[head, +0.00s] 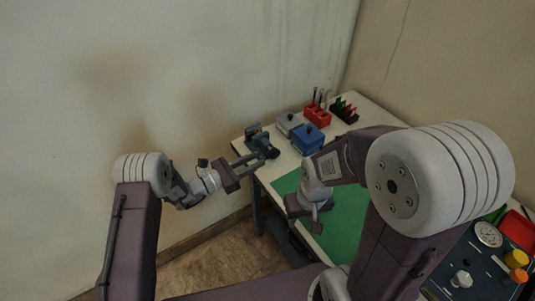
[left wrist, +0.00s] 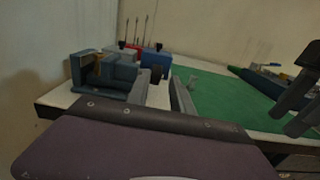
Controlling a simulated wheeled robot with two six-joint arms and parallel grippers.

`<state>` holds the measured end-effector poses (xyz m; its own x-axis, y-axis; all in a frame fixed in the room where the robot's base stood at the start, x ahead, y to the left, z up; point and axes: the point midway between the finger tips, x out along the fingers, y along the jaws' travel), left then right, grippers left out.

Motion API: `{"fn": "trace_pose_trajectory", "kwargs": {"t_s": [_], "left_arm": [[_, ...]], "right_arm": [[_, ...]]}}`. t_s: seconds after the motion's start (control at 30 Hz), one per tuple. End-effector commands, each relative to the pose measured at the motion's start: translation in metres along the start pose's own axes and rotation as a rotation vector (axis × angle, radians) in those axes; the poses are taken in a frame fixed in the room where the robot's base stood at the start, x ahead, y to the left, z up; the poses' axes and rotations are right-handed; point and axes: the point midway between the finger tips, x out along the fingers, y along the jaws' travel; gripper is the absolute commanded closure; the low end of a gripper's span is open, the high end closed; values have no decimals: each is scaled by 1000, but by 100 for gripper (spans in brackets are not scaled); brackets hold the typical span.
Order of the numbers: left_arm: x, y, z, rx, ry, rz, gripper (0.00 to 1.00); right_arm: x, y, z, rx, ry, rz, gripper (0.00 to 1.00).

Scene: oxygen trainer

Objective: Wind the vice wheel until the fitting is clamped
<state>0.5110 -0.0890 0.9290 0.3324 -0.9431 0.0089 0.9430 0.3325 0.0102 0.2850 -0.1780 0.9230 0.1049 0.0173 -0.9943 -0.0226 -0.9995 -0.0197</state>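The blue-grey vice (head: 257,140) stands at the near left corner of the white bench, with its dark wheel (head: 272,153) facing the mat side. In the left wrist view, the vice (left wrist: 118,75) is at the left and a brownish piece, likely the fitting (left wrist: 94,75), shows in its jaws; whether it is clamped I cannot tell. My left gripper (head: 256,160) is open, its fingers pointing at the wheel. In the left wrist view, the dark wheel (left wrist: 155,73) appears beyond and between the two fingers. My right gripper (head: 310,217) hangs over the green mat, its fingers apart and empty.
A grey box (head: 289,124), a blue box (head: 308,139), a red tool holder (head: 317,116) and a black rack (head: 344,110) stand behind the vice. The green mat (head: 346,215) is mostly clear. A panel with a gauge (head: 488,234) is at the lower right.

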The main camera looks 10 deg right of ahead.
Motion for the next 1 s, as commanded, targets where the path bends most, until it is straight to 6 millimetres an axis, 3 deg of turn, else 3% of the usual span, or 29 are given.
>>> {"fn": "trace_pose_trajectory", "kwargs": {"t_s": [0.07,0.27,0.7,1.0], "left_arm": [[-4,2,-14,-11,6,9,73],[-2,3,-13,-9,8,11,73],[77,3,-13,-8,8,8,73],[86,4,-13,-9,8,10,73]], "right_arm": [[7,0,1,0,0,0,60],[6,0,1,0,0,0,60],[-1,0,0,0,0,0,60],[-1,0,0,0,0,0,60]]}}
